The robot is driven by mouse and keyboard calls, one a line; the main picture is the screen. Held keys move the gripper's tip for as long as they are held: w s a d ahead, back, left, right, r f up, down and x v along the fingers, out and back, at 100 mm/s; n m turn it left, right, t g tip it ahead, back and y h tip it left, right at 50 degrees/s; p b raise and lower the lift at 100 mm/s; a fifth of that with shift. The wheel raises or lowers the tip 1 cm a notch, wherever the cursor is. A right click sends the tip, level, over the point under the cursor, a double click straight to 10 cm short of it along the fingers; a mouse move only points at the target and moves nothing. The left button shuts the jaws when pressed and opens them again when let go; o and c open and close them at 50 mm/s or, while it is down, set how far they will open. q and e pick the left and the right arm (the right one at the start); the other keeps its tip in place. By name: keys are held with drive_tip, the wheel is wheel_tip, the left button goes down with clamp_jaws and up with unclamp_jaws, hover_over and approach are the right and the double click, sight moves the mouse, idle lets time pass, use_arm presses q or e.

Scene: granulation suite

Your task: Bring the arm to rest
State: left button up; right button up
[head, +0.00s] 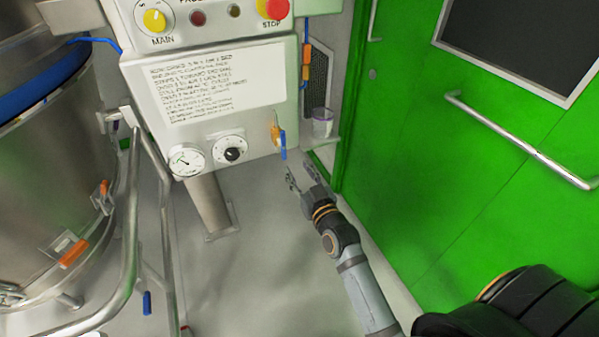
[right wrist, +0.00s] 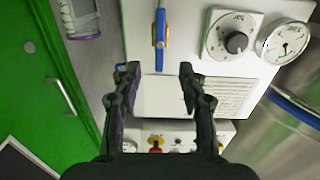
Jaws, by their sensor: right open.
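My right arm reaches up from the lower right in the head view. Its gripper (head: 303,180) is open and empty, in front of and below the lower right corner of the control box (head: 258,137). In the right wrist view the two fingers (right wrist: 158,88) stand apart with nothing between them. A blue-handled valve lever (head: 283,153) is just above the gripper in the head view; it also shows beyond the fingertips in the right wrist view (right wrist: 160,32). I cannot tell whether a finger touches anything. My left gripper is not in view.
The control box carries a gauge (head: 187,160), a dial (head: 232,154) and a red stop button (head: 273,8). A steel vessel (head: 50,170) and a tubular rail (head: 131,200) stand at left. A green door (head: 470,150) is at right. A small cup (head: 322,122) sits beside the box. Grey floor lies below.

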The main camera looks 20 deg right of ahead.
idle(0.3)
